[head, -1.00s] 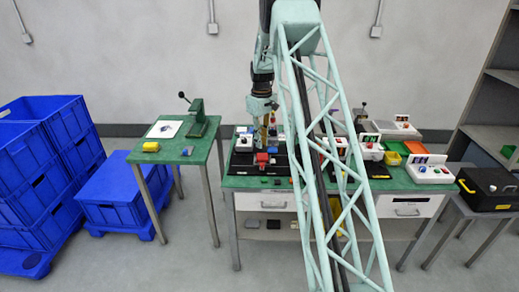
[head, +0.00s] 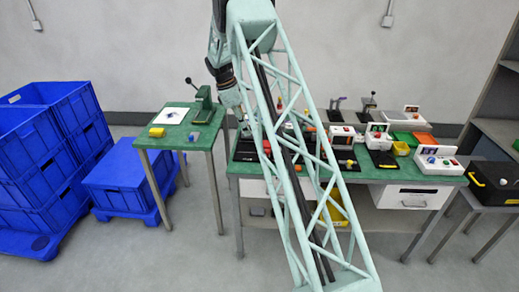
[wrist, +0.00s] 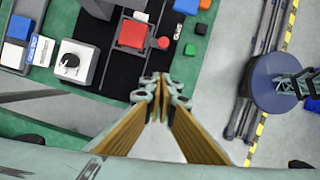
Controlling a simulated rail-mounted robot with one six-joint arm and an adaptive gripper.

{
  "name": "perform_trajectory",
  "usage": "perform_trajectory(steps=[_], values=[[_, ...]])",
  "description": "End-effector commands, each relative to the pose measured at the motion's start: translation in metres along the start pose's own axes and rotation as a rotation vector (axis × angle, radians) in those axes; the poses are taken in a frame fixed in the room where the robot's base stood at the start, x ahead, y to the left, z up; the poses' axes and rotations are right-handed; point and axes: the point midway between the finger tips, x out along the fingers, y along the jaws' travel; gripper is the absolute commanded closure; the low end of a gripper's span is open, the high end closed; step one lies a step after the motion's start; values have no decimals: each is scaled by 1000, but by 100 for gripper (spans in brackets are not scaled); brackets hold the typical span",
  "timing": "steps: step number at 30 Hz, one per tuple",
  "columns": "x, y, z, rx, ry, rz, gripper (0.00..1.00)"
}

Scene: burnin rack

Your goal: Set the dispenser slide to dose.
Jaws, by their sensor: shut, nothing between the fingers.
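In the wrist view, a red block (wrist: 133,33) sits on a black base, with a small round red knob (wrist: 164,43) beside it. I cannot tell for sure whether this is the dispenser and its slide, and no dose mark can be read. A white box with a black pointer dial (wrist: 72,62) stands to its left. My gripper (wrist: 160,78) is shut and empty. In the picture its fingertips lie below the red block, apart from it. In the head view my lattice arm hides much of this part of the bench.
Blue, green and dark small blocks lie along the bench edge, including a green block (wrist: 201,29). The green bench (head: 345,176) carries several devices. A smaller green table (head: 180,142) and blue crates (head: 45,150) stand to the left. A black case (head: 492,182) is at the right.

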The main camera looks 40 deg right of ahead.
Motion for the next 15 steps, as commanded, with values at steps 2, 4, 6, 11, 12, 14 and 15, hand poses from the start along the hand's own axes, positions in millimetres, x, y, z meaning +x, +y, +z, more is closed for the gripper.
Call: perform_trajectory(steps=[2,4,6,11,12,14,15], values=[[0,0,0,1,0,0,100],[0,0,0,1,1,0,100],[0,0,0,2,1,0,100],[4,0,0,2,1,-1,100],[6,-1,0,2,1,-2,100],[10,-1,0,2,1,-2,100],[13,-1,0,2,1,-2,100]])
